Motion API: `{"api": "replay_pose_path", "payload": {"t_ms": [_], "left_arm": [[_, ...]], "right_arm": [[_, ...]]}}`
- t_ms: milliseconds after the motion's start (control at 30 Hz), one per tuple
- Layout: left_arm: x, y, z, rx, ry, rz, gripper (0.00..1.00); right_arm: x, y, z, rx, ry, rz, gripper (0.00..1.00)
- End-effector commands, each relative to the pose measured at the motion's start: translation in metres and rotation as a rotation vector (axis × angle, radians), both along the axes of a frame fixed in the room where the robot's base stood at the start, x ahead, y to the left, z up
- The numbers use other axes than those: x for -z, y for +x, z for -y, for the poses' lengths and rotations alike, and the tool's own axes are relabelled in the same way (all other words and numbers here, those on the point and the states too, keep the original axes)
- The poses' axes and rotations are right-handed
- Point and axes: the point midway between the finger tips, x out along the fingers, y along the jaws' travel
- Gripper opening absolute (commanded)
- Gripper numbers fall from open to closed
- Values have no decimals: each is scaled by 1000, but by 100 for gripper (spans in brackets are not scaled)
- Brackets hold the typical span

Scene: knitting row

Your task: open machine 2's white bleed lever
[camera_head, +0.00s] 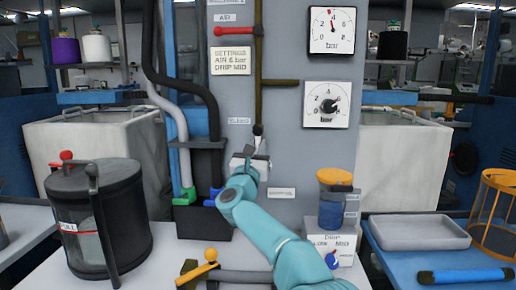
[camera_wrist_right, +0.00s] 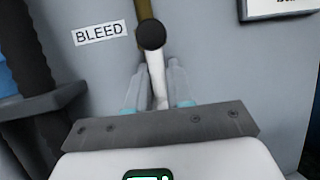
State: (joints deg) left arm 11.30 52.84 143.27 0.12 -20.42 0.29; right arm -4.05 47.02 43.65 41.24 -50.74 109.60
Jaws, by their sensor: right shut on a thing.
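The white bleed lever (camera_wrist_right: 156,72) shows in the right wrist view. It hangs down from a dark round pivot (camera_wrist_right: 151,35) at the lower end of a brown pipe, beside a BLEED label (camera_wrist_right: 101,33). The BLEED label also shows on the grey panel in the head view (camera_head: 238,121). My right gripper (camera_wrist_right: 160,88) is shut on the lever, one finger on each side of it. In the head view my right gripper (camera_head: 257,150) hides most of the lever. My left gripper is not in view.
A red lever (camera_head: 235,31) sits higher on the panel, near two bar gauges (camera_head: 332,30). Dark and grey hoses (camera_head: 205,95) run at the left. A black pot (camera_head: 105,215), a yellow-capped jar (camera_head: 334,200) and a yellow-knobbed lever (camera_head: 211,255) stand around my right arm.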

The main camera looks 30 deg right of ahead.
Motion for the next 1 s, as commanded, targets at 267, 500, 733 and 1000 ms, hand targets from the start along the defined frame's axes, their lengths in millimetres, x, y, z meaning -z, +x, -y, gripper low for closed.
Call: {"api": "replay_pose_path", "payload": {"t_ms": [267,500,733,1000], "left_arm": [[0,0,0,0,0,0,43],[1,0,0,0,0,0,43],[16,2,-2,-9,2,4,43],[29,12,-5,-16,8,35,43]], "right_arm": [[4,2,0,-3,1,-7,42],[2,0,-1,-2,0,-4,42],[13,-14,-14,-3,0,-4,42],[32,-51,-50,-4,-2,-6,42]]}}
